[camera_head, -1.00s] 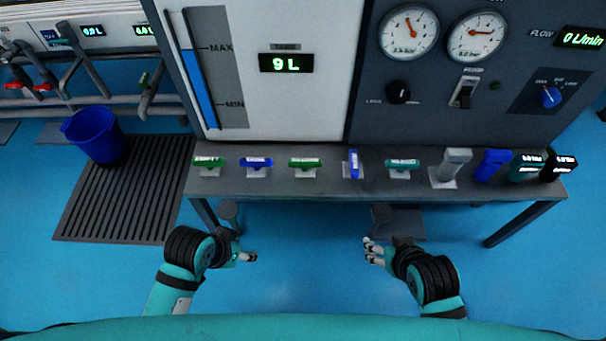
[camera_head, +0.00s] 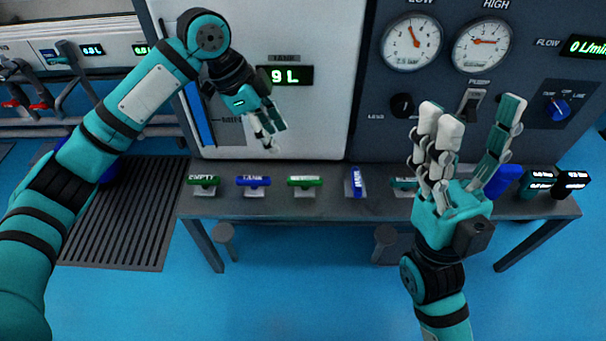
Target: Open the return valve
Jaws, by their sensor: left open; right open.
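A row of small lever valves stands on the grey bench. From the left they are a green one marked EMPTY (camera_head: 204,181), a blue one marked TANK (camera_head: 254,181), a green one (camera_head: 305,182), a blue one turned lengthwise (camera_head: 356,181) and a teal one (camera_head: 404,183). The labels beyond TANK are too small to read surely, so I cannot tell which is the return valve. My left gripper (camera_head: 273,138) is open and empty, above and behind the TANK and third valves. My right gripper (camera_head: 472,112) is open with fingers up, in front of the bench's right part, partly covering the teal valve.
The grey bench (camera_head: 300,206) runs below a panel with two gauges (camera_head: 411,43), a pump switch (camera_head: 474,103) and a 9 L display (camera_head: 286,76). Black-topped handles (camera_head: 572,181) stand at the bench's right end.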

